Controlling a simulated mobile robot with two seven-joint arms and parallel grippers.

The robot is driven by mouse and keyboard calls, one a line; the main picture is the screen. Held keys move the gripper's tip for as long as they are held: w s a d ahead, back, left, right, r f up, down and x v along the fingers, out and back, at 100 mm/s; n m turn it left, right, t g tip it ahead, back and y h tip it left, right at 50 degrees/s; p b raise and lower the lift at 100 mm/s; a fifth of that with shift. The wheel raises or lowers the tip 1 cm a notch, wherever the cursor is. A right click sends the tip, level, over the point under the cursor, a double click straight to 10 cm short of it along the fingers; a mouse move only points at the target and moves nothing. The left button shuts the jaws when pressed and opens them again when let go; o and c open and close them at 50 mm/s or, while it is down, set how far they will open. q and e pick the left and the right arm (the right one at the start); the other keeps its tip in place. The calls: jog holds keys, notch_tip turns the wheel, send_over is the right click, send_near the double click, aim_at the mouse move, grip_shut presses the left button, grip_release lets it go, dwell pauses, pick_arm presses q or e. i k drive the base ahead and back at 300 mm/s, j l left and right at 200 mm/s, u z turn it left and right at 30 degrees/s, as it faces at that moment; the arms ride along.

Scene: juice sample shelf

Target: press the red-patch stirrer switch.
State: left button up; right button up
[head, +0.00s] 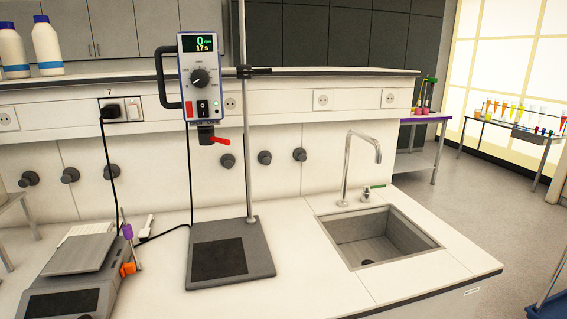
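The overhead stirrer (200,74) is a grey-blue box clamped to a tall metal rod (247,150), with a black handle on its left. Its display (203,43) reads 0 rpm and 17 s. Below the knob (199,77) is a small dark rocker switch (202,108) with a light mark. A narrow red patch (190,107) is just left of the switch. The switch's exact position is too small to tell. A red lever (219,141) sticks out under the box. Neither of my grippers is in view.
The stand's dark base plate (262,255) rests on the white bench. A grey balance-like device (70,290) is at the front left, a sink (368,215) with tap to the right. A wall socket (112,109) holds a plug. White bottles (47,45) stand on the upper shelf.

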aim_at(203, 107)
jog(key=j, duration=0.65)
jog(key=k+j, duration=0.1)
jog(key=j, duration=0.55)
